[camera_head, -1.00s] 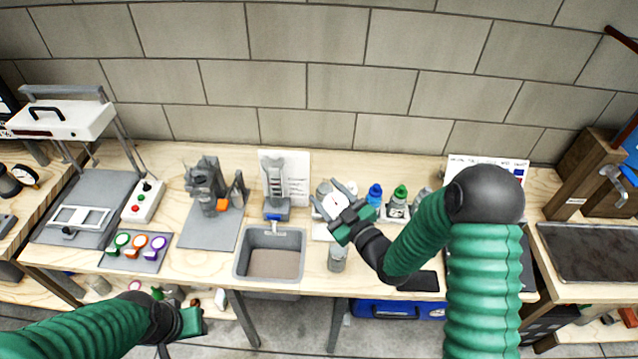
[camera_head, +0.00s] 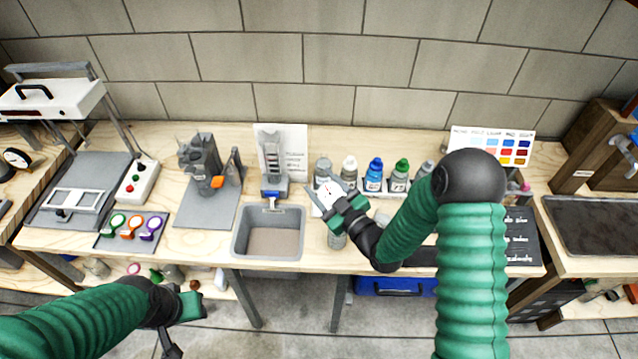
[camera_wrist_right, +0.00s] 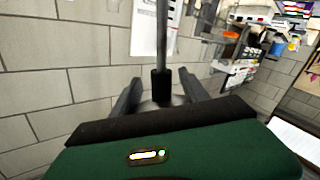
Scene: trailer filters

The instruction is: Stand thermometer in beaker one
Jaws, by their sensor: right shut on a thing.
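The stem's tip is not clear in the head view. My left gripper (camera_head: 190,308) hangs low in front of the bench; its fingers are unclear.
Several bottles with coloured caps, one blue (camera_head: 374,175) and one green (camera_head: 399,174), line the bench behind the right gripper. A sink (camera_head: 238,242) lies to its left. A colour chart (camera_head: 492,146) and a dark board (camera_head: 524,236) are to the right.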

